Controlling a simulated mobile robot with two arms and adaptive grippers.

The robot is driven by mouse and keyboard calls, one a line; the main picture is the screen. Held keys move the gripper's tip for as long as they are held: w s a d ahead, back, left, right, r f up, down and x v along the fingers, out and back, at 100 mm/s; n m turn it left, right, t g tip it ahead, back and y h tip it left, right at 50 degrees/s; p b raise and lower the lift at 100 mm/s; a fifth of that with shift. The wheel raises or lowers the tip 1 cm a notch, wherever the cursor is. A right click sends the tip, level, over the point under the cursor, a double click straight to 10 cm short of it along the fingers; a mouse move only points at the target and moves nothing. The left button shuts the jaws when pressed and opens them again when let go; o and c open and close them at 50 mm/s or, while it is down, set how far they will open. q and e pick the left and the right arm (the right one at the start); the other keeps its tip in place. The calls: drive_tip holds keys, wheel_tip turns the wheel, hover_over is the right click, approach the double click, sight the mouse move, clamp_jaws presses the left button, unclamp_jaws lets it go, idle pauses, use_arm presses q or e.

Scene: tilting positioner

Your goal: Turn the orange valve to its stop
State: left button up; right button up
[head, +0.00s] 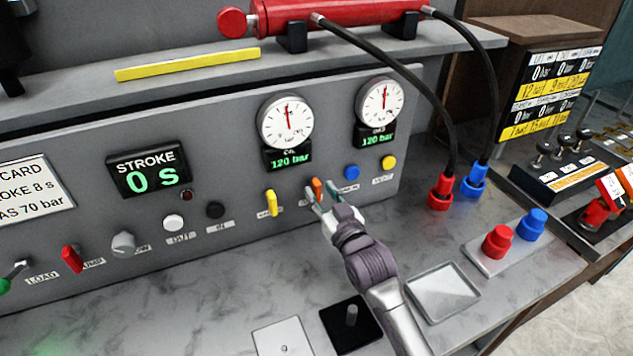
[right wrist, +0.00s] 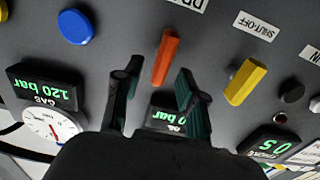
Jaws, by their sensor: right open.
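The orange valve (head: 317,187) is a small lever handle on the grey panel, below the two gauges. In the right wrist view the orange valve (right wrist: 165,57) stands just beyond and between my fingertips, tilted slightly, with a gap on each side. My right gripper (head: 324,200) is open and empty in front of the valve, partly hiding its lower end and label. Its two dark green fingers (right wrist: 155,82) show in the right wrist view. My left gripper is not in view.
A yellow lever (head: 271,203) marked SHUT-OFF in the wrist view is left of the valve. A blue button (head: 352,172) and a yellow button (head: 389,162) are to its right. Two gauges (head: 285,122) read 120 bar. Hoses run down to red and blue couplings (head: 440,192).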

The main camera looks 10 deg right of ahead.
drive_tip(key=shift+w+a, duration=0.15)
drive_tip(key=shift+w, duration=0.55)
drive_tip(key=shift+w+a, duration=0.15)
drive_tip(key=shift+w, duration=0.55)
clamp_jaws()
